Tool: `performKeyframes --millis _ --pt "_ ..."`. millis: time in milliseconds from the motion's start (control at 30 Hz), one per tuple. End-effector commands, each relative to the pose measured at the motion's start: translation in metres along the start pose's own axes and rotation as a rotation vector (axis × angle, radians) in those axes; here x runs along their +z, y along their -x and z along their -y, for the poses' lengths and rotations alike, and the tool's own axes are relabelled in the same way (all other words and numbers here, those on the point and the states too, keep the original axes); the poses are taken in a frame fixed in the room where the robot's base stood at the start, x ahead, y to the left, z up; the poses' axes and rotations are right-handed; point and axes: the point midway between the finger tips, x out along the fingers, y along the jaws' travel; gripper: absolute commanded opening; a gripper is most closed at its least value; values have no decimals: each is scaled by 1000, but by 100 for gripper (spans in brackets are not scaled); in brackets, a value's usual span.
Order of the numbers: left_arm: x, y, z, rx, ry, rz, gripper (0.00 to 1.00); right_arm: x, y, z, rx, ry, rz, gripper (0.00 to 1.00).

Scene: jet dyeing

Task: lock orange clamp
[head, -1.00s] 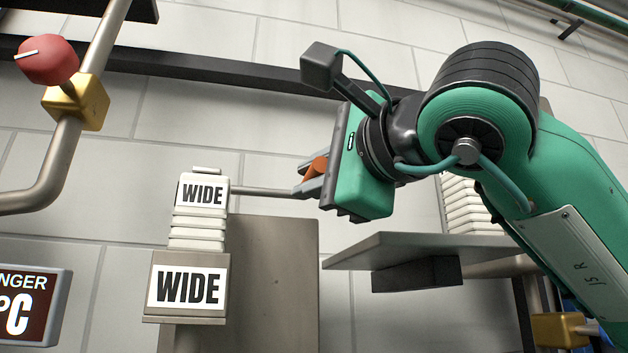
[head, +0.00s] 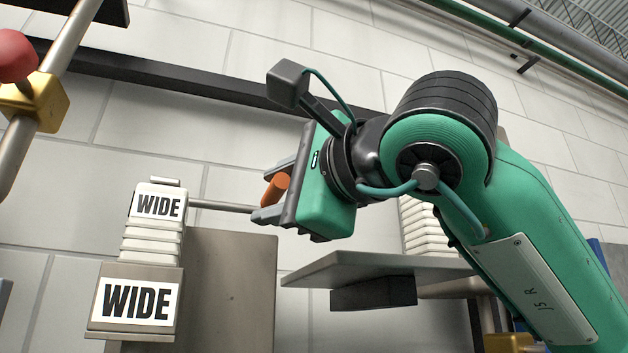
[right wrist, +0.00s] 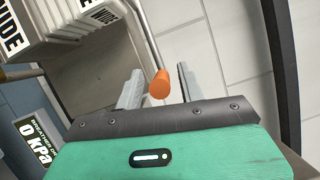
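The orange clamp handle (head: 275,188) is a short orange cylinder at the end of a thin metal rod (head: 222,206). The rod runs sideways from a white ribbed block (head: 153,238) labelled WIDE. My right gripper (head: 268,192) comes from the right. Its fingers are apart, one above and one below the handle in the head view. In the right wrist view the orange handle (right wrist: 160,84) lies between the two spread fingers, with a gap on each side. My left gripper is not in view.
A grey shelf (head: 375,265) juts out below my right arm. A metal panel (head: 235,295) stands behind the block. A pipe with a yellow fitting (head: 42,102) and red knob (head: 15,57) is at upper left. A pressure display (right wrist: 38,140) shows in the right wrist view.

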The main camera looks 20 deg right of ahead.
Motion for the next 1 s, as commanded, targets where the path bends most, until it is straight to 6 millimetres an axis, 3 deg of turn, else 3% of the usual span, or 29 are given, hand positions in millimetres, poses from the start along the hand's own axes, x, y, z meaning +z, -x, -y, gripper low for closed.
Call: performKeyframes --millis 300,600,1000 --pt "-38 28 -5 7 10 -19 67 0 64 -2 -5 1 0 39" --pt "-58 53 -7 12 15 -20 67 0 119 -1 -3 1 0 39" --pt "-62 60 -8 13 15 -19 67 0 131 -1 0 1 0 39"
